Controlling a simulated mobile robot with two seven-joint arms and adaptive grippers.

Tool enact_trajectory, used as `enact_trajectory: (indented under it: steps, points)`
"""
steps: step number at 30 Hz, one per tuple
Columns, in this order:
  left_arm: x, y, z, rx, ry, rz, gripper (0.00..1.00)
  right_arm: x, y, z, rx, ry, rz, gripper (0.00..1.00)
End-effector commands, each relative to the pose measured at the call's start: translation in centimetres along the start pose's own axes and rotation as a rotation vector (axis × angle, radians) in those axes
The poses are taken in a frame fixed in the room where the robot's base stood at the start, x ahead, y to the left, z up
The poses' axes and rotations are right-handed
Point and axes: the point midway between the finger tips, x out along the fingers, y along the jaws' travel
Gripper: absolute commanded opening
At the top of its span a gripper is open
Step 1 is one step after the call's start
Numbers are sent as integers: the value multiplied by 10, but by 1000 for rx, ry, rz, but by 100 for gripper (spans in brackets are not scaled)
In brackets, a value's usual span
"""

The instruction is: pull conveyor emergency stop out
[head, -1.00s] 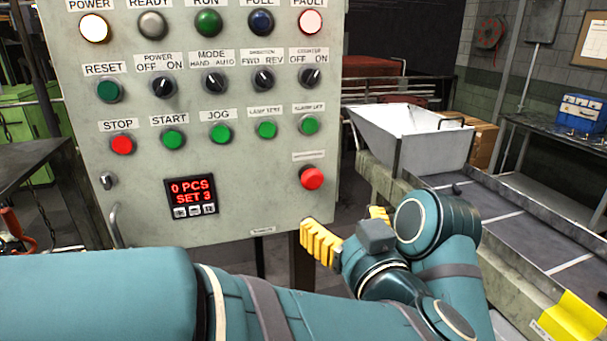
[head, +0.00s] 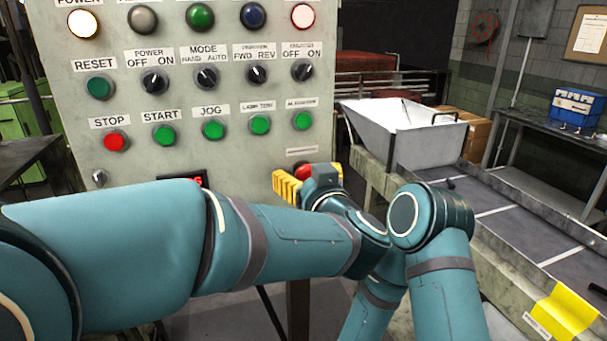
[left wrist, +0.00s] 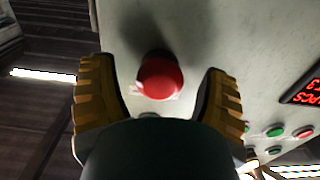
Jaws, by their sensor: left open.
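The emergency stop is a red mushroom button (head: 303,171) at the lower right of the grey control panel (head: 100,45), mostly hidden in the head view by my left gripper (head: 308,178). In the left wrist view the red button (left wrist: 160,76) sits between the two yellow-padded fingers of my left gripper (left wrist: 150,95). The fingers are open, one on each side of the button, with a gap on both sides. A shadow falls on the panel beside the button. My right gripper is not in view.
A red STOP button (head: 116,141) and several green buttons are in a row above. A white hopper (head: 408,135) and a conveyor belt (head: 510,220) stand to the right. A yellow sign (head: 566,310) is at the lower right.

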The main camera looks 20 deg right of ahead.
Motion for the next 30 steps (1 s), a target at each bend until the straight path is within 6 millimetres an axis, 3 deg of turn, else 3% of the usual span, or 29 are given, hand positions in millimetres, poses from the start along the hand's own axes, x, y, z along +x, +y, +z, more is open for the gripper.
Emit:
enact_trajectory:
  steps: [9,15,16,30]
  points:
    - [2,0,0,0,0,0,76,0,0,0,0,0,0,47]
    - [2,0,0,0,0,0,6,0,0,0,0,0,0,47]
    - [2,0,0,0,0,0,0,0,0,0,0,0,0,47]
    - [-8,1,1,0,-2,2,0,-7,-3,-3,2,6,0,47]
